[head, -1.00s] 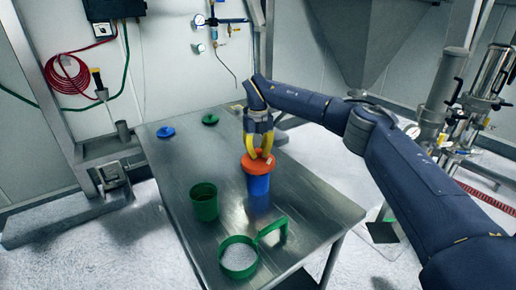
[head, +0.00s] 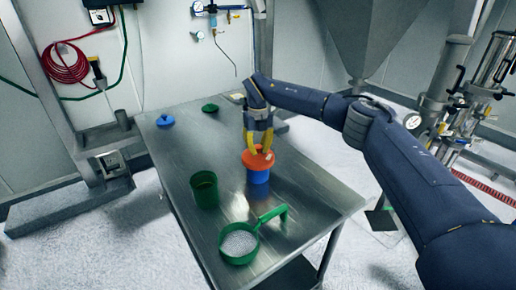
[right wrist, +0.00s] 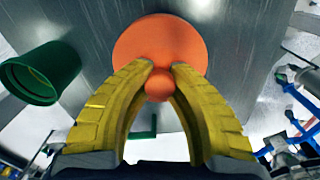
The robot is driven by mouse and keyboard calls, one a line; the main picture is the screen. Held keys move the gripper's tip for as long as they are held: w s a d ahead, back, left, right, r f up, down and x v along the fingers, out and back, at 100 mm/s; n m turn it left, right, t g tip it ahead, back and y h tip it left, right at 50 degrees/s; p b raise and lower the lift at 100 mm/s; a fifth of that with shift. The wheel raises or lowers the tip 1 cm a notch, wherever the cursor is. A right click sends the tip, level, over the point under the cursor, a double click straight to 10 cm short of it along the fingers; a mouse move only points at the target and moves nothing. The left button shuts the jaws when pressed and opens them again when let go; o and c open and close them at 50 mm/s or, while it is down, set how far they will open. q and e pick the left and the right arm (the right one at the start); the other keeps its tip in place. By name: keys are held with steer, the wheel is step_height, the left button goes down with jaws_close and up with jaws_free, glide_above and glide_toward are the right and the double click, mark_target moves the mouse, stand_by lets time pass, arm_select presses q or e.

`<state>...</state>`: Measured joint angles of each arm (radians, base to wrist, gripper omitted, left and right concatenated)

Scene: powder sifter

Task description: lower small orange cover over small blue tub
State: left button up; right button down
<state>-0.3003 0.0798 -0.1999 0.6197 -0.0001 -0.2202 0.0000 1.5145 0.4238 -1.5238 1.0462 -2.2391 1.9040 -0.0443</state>
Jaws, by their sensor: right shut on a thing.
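The small orange cover (head: 262,162) is a round disc with a knob, and it is at the mouth of the small blue tub (head: 258,177). The tub stands upright on the metal table, its rim hidden by the cover. I cannot tell whether the cover is fully seated. My right gripper (head: 258,148) points down with its yellow fingers shut on the cover's knob. In the right wrist view the orange cover (right wrist: 160,42) hides the tub, and its knob sits between the fingertips (right wrist: 163,72). My left gripper is not in view.
A green tub (head: 205,192) stands open left of the blue tub. A green sieve (head: 240,243) with pale contents and a handle lies at the table's front. A blue lid (head: 165,121) and a green lid (head: 210,108) lie at the back of the metal table (head: 310,195).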

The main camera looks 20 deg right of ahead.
steer(key=c, duration=1.3)
jaws_free()
